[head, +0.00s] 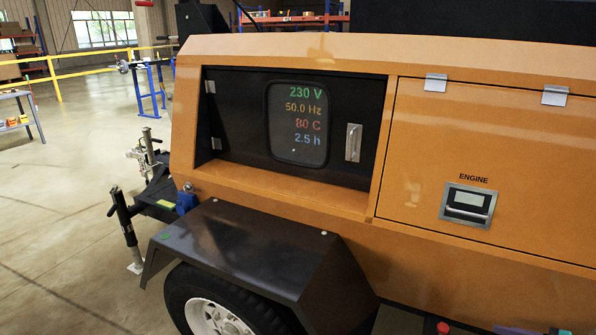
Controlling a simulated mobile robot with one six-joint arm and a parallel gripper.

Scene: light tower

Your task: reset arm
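My gripper and arm do not show in the head view. The orange light tower body (290,190) fills the middle and right. A dark recessed control panel door (240,130) carries a window display (298,122) reading 230 V, 50.0 Hz, 80 C and 2.5 h. A silver handle (353,142) is at the door's right side, and the door looks shut. To its right, an orange engine cover (490,135) is shut, with a silver latch (468,205) under the word ENGINE.
A black fender (235,250) over a wheel (215,312) juts out at the front. The tow bar (155,195) and a jack stand (127,230) reach left. Clear floor (60,220) lies at left. Yellow railing (80,70), a blue stand (150,85) and shelving stand behind.

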